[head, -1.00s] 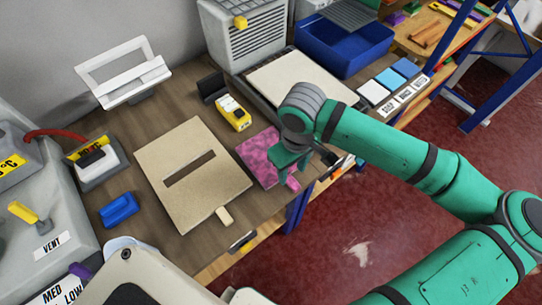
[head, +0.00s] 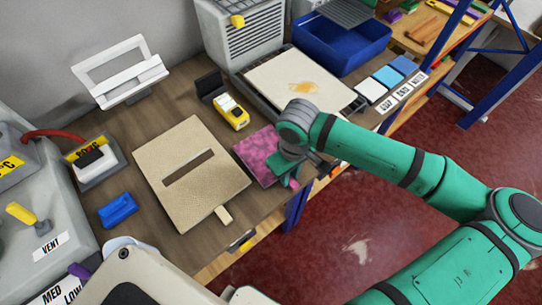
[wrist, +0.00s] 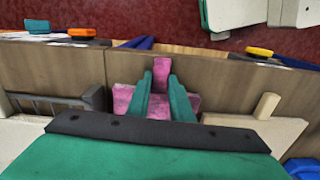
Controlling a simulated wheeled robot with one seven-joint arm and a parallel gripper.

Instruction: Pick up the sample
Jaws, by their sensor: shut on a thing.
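The sample is a pink, mottled square (head: 255,155) with a pink tab on its near side. It lies on the workbench between the tan slotted board and my arm. My gripper (head: 289,173) is at its right, tab side and partly covers it. In the wrist view my two green fingers (wrist: 161,84) stand on either side of the sample's tab (wrist: 161,67), closed on it. More of the sample (wrist: 122,97) shows beside and between the fingers. I cannot tell whether the sample is lifted off the bench.
The tan slotted board (head: 205,190) lies left of the sample. A yellow device (head: 231,112) stands behind it. A pale pad with an orange-brown stain (head: 303,87) and a blue bin (head: 343,45) are further back. The bench's front edge is close to my gripper.

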